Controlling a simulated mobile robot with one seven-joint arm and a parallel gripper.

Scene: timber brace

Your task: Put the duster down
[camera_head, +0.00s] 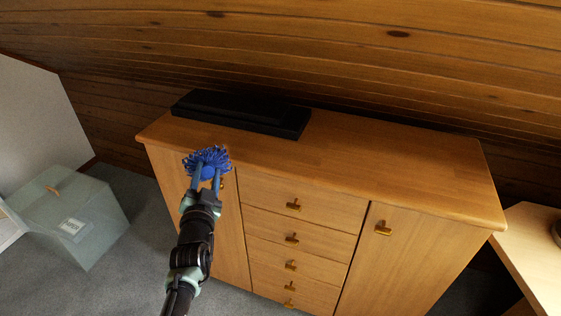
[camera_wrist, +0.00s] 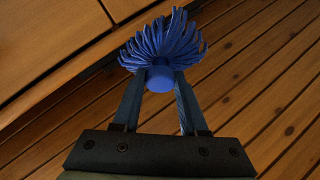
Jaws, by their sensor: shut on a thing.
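The blue duster (camera_head: 208,160) has a bushy head of strands. My gripper (camera_head: 207,178) is shut on it, in front of the left part of a wooden cabinet (camera_head: 400,165). In the wrist view the duster (camera_wrist: 165,42) sits between the two fingers of my gripper (camera_wrist: 160,85), with its strands fanned out and its round blue base facing the camera. In the head view the duster overlaps the cabinet's front edge; I cannot tell its exact distance from the cabinet.
A flat black case (camera_head: 245,112) lies at the back left of the cabinet top; the rest of the top is clear. A pale green box (camera_head: 75,215) stands on the grey carpet at left. A lighter wooden table (camera_head: 535,255) is at right. A timber wall rises behind.

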